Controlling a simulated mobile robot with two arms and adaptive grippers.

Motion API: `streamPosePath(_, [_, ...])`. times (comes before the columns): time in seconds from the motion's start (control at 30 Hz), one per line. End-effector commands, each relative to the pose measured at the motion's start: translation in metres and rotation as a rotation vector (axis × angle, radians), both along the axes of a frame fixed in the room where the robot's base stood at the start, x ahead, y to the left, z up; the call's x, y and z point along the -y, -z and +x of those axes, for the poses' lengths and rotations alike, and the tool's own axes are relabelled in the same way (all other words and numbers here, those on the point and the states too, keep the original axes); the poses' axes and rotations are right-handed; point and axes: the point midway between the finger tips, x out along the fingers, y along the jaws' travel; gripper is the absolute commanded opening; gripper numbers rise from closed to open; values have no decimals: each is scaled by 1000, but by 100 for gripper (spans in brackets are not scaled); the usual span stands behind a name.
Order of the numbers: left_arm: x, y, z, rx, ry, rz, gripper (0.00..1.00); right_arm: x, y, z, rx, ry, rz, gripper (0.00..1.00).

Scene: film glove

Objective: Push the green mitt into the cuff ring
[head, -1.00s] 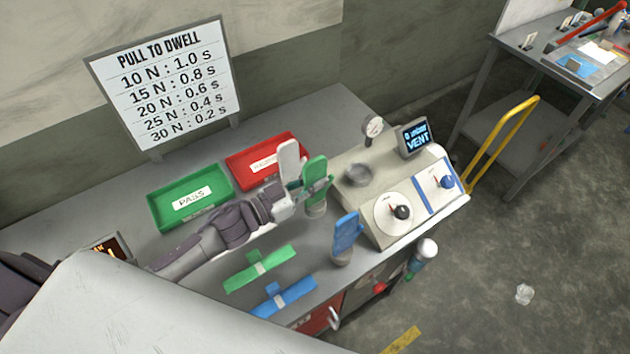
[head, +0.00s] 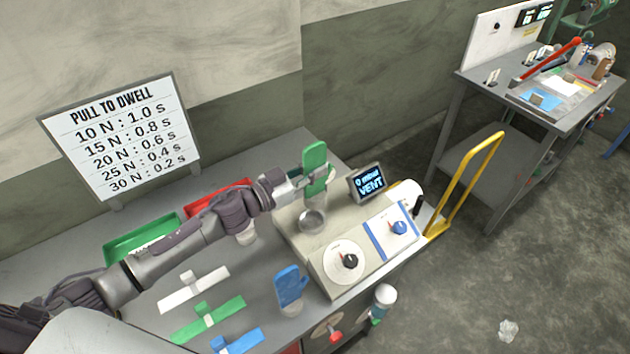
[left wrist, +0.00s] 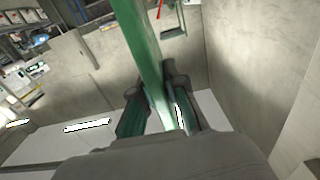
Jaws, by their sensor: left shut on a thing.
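The green mitt (head: 315,166) stands roughly upright in my left gripper (head: 298,182), fingers up. My left gripper is shut on it from the left. The mitt's lower end is above the grey cuff ring (head: 312,221) on the beige machine, and appears apart from it. In the left wrist view the mitt (left wrist: 138,42) shows as a green strip rising between the two fingers (left wrist: 160,105); the ring is not seen there. My right gripper is not in view.
A blue mitt (head: 290,286) stands on the bench front. Green (head: 140,240) and red (head: 215,198) trays lie behind my left arm. The machine has a VENT display (head: 367,182) and two dials (head: 347,261) (head: 398,227). White, green and blue strips lie at front left.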

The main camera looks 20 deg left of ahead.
Motion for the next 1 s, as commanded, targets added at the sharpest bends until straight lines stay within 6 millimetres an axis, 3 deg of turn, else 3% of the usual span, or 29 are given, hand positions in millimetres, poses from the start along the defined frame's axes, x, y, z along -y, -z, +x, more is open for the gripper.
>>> streamPosePath(0.2, [0,0,0,0,0,0,0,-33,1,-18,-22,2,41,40])
streamPosePath(0.3, [0,0,0,0,0,0,0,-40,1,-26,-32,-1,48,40])
streamPosePath(0.7, [-1,34,0,-1,-2,1,0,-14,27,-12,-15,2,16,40])
streamPosePath(1.0, [0,54,0,1,0,-1,0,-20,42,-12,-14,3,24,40])
